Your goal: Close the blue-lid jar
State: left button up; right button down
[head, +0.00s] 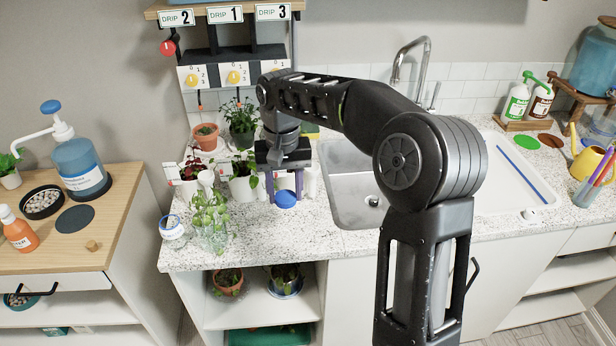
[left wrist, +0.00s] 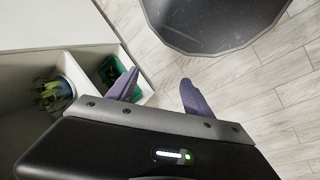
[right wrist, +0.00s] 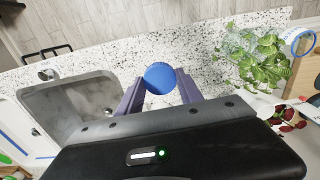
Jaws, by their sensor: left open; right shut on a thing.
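A round blue lid (head: 286,200) is held between the purple fingers of my right gripper (head: 285,186), over the speckled counter left of the sink. It also shows in the right wrist view (right wrist: 160,78), face on between the fingertips. A small jar with white and blue markings (head: 173,232) stands on the counter's front left corner, left of the gripper and apart from it. The jar also shows at the upper right of the right wrist view (right wrist: 298,40); its mouth is hard to make out. My left gripper (left wrist: 159,82) is open and empty, above the floor near a low shelf.
A leafy plant in a glass vase (head: 211,222) stands between the jar and my right gripper. Several potted plants (head: 240,118) stand behind it. The sink (head: 350,190) is to the right. A wooden side table (head: 110,220) with a pump bottle (head: 82,165) is at the left.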

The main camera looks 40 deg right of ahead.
jog(key=a+f+n, duration=0.1)
jog(key=a, duration=0.1)
jog(key=w+a+f+n, duration=0.1)
jog(key=a+f, duration=0.1)
jog(key=a, duration=0.1)
jog(key=a+f+n, duration=0.2)
jog(key=shift+w+a+f, duration=0.25)
jog(key=shift+w+a, duration=0.05)
jog(key=shift+n, duration=0.7)
jog(key=a+f, duration=0.1)
jog(key=a, duration=0.2)
jog(key=a+f, duration=0.1)
jog(key=a, duration=0.1)
jog(key=shift+s+a+f, duration=0.2)
jog(key=shift+s+f, duration=0.05)
jog(key=shift+f, duration=0.05)
